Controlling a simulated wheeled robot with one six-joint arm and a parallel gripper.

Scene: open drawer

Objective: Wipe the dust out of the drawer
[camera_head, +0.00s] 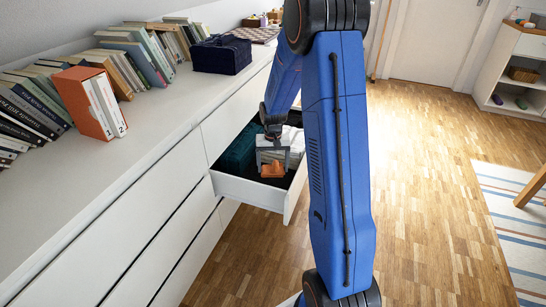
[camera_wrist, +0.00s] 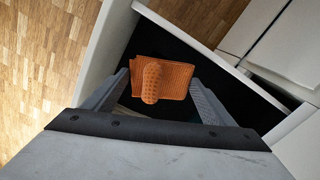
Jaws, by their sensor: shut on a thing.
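The white drawer (camera_head: 246,190) stands open from the long white dresser, and its dark inside floor shows. My gripper (camera_head: 271,168) is inside the drawer's outline, pointing down. It is shut on an orange ribbed cloth or duster (camera_head: 273,171). In the wrist view, the orange piece (camera_wrist: 176,80) sits between the two grey fingers (camera_wrist: 160,90), with a rounded ribbed part in its middle. The black drawer floor (camera_wrist: 215,75) shows beyond it. I cannot make out dust on the floor. I cannot tell whether the orange piece touches the floor.
Books (camera_head: 98,103) and a dark blue box (camera_head: 221,54) stand on the dresser top. The wooden floor (camera_head: 430,200) to the right is clear.

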